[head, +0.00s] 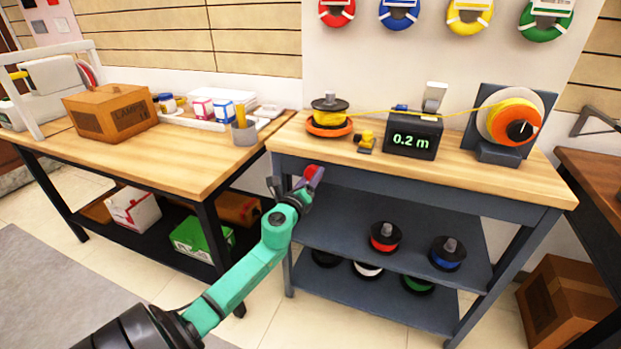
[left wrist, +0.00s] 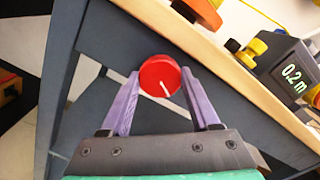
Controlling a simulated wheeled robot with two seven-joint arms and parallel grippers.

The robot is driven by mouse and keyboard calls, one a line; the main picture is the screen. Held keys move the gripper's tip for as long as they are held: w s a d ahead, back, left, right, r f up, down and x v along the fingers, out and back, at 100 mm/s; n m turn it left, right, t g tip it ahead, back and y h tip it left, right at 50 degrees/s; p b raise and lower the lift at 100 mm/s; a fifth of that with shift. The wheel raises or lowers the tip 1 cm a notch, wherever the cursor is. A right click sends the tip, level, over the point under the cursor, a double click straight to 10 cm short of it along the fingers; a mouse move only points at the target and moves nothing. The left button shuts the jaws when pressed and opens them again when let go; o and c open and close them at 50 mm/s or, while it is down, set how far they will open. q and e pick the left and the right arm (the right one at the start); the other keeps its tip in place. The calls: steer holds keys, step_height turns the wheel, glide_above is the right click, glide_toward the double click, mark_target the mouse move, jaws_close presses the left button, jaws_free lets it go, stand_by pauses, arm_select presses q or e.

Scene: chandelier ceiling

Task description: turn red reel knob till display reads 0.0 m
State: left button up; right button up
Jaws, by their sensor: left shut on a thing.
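The red reel knob (left wrist: 160,75) is a round red cap with a white pointer line, at the front of the bench below the worktop. In the left wrist view it sits between the two purple fingers of my left gripper (left wrist: 160,98), which is shut on it. In the head view the gripper (head: 300,183) partly hides the knob (head: 310,172). The display (head: 411,141) is a dark box with green digits reading 0.2 m; it also shows in the left wrist view (left wrist: 291,76). My right gripper is not in view.
A yellow spool on an orange base (head: 328,118) and a large reel (head: 510,122) stand on the worktop, joined by a yellow line (head: 375,114). The lower shelf (head: 345,225) holds spools. A wooden table (head: 200,165) with a box (head: 110,112) stands left.

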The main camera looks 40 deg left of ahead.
arm_select(q)
steer(key=shift+f+m, duration=0.15)
steer(key=shift+m, duration=0.95)
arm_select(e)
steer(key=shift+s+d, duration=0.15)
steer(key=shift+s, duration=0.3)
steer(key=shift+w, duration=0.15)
arm_select(q)
steer(key=o, duration=1.4)
steer(key=shift+c, duration=0.2)
steer(key=shift+s, duration=0.1)
